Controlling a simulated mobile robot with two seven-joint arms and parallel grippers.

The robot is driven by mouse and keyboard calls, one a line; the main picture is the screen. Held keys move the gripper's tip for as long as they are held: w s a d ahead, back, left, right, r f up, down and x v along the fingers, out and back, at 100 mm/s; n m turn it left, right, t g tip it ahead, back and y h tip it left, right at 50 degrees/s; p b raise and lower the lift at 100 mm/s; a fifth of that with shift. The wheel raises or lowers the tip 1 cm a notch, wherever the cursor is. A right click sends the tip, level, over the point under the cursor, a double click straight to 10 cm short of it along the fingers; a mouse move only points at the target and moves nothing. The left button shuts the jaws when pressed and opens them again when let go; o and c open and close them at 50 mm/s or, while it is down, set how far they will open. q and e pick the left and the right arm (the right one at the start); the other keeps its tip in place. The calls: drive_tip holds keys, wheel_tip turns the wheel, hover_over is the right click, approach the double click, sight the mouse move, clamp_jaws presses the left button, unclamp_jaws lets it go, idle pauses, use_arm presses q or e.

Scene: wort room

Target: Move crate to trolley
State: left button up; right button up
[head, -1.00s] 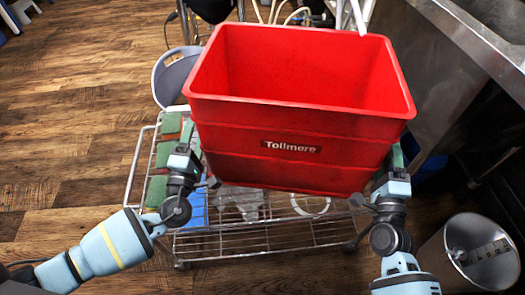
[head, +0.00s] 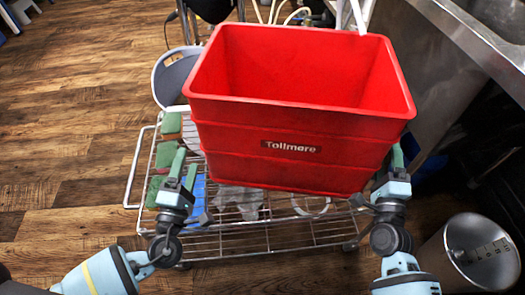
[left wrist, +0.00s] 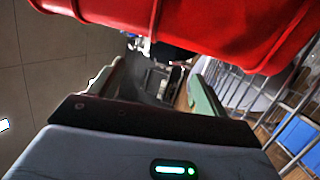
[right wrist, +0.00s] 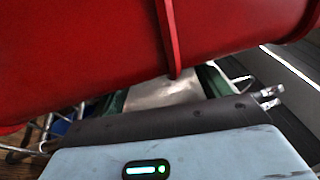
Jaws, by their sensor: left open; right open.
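The red crate (head: 285,145), labelled Tollmere, is upright and looks empty inside. It appears over the wire trolley (head: 270,238); its underside is hidden, so I cannot tell how it rests. My left gripper (head: 185,168) is open and empty, just off the crate's near left corner, above the trolley. In the left wrist view the crate (left wrist: 200,22) passes above its spread fingers. My right gripper (head: 386,168) is open at the crate's near right corner. In the right wrist view the crate wall (right wrist: 90,50) is close and partly hides the fingers; contact is unclear.
Green blocks (head: 165,157) and a blue item (head: 197,195) lie on the trolley's left part. A grey round tub (head: 172,75) stands behind it. A metal bin (head: 475,250) is at the front right, a steel counter (head: 470,50) at the right. Wooden floor is clear at the left.

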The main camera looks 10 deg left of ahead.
use_arm(q)
drive_tip(key=v, duration=0.3)
drive_tip(key=shift+s, duration=0.4)
drive_tip(key=shift+f, duration=0.1)
use_arm(e)
drive_tip(key=shift+s, duration=0.1)
drive_tip(key=v, duration=1.2)
